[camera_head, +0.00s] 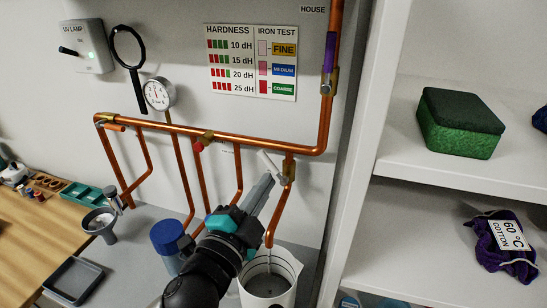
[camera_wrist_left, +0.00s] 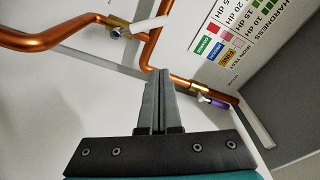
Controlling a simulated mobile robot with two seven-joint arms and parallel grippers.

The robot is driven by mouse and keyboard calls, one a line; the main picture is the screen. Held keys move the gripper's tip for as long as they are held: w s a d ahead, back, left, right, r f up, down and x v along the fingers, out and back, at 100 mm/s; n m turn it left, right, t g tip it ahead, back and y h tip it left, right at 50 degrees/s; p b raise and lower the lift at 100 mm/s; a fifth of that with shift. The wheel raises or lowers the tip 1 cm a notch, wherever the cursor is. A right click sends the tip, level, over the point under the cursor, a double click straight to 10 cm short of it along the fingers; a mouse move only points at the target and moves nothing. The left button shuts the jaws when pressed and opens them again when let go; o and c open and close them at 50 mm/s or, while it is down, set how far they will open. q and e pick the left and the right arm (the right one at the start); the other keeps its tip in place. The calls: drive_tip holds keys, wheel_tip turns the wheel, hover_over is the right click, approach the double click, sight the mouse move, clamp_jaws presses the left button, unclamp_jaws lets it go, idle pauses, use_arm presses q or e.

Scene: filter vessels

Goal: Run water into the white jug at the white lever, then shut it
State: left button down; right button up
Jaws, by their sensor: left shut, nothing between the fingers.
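The white lever (camera_head: 268,164) sits on a brass valve at the right end of the copper pipework, angled up to the left. It also shows in the left wrist view (camera_wrist_left: 150,26). The white jug (camera_head: 289,295) stands below that valve's copper outlet pipe. A thin pale streak like water drops from the pipe end into the jug, and the inside looks grey. The jug's front left is partly hidden by my arm. My left gripper (camera_head: 268,181) is shut and empty, its tips just below the white lever, apparently apart from it. My right gripper is out of view.
A red lever (camera_head: 198,147) and a purple lever (camera_head: 328,54) sit on other valves. A blue-lidded container (camera_head: 168,237) stands left of my arm. A shelf unit (camera_head: 364,170) closes off the right side. Copper pipes run close around my left gripper.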

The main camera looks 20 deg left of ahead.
sight(272, 167)
use_arm(q)
drive_tip(key=shift+n, duration=0.8)
drive_tip(key=w, duration=0.3)
drive_tip(key=w+p, duration=0.1)
drive_tip(key=w, duration=0.5)
drive_tip(key=shift+w+a+f+p, duration=0.15)
drive_tip(key=shift+a+f+p, duration=0.15)
drive_tip(key=shift+p, duration=0.1)
drive_tip(key=shift+a+f, duration=0.25)
drive_tip(key=shift+a, duration=0.15)
drive_tip(key=shift+s+a+f+n+b, duration=0.2)
drive_tip(key=shift+a+f+n+b, duration=0.1)
drive_tip(key=shift+a+f+b, duration=0.15)
drive_tip(key=shift+r, duration=0.1)
